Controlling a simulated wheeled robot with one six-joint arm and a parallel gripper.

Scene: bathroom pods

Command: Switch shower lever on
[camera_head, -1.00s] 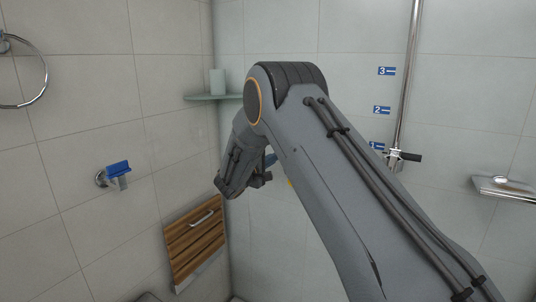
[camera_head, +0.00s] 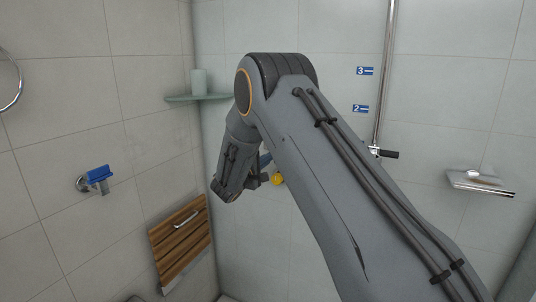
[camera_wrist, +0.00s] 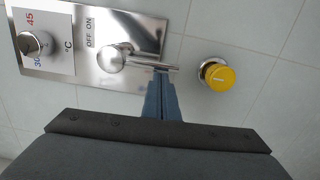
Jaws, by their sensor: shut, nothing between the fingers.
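The shower lever (camera_wrist: 145,62) is a chrome handle on a round hub, on a shiny metal plate (camera_wrist: 85,72) on the tiled wall. In the wrist view it points right. "OFF" and "ON" are printed beside the hub. My gripper (camera_wrist: 161,78) has blue fingers closed together, empty, with their tips at the outer half of the handle. I cannot tell whether they touch it. In the head view, a bit of blue finger (camera_head: 265,160) shows beside my arm, which hides the lever and plate.
A temperature dial (camera_wrist: 35,43) sits left of the lever, and a yellow knob (camera_wrist: 217,75) sits to its right. In the head view are a folded wooden seat (camera_head: 180,240), a blue-topped wall fitting (camera_head: 97,176), a corner shelf (camera_head: 198,98) and a vertical rail (camera_head: 386,75).

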